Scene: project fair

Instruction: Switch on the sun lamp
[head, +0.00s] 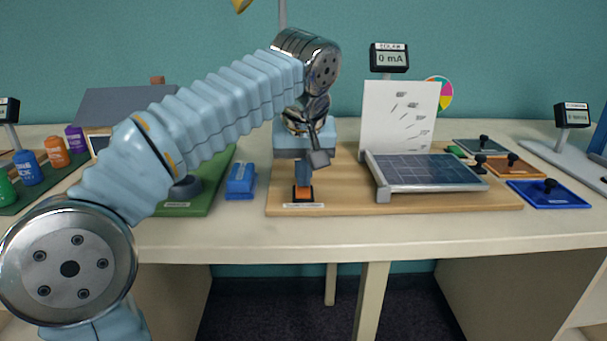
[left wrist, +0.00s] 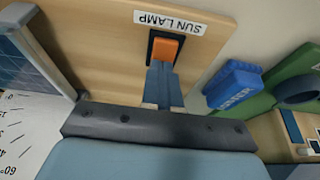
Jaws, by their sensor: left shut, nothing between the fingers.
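The sun lamp switch (head: 303,194) is an orange rocker in a black frame at the front left of the wooden board (head: 420,206). It also shows in the left wrist view (left wrist: 165,48), beside the label "SUN LAMP" (left wrist: 170,22). My left gripper (head: 303,181) points down right above the switch. Its blue fingers are shut and empty, and in the left wrist view the fingertips (left wrist: 162,66) reach the switch's near edge. I cannot tell whether they touch it. My right gripper is not in view.
A tilted solar panel (head: 430,173) and a white chart board (head: 398,115) stand to the right. The solar meter (head: 389,57) reads 0 mA. A blue block (head: 240,181) lies left of the board, next to a green base (head: 205,205). Coloured tiles (head: 548,194) lie right.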

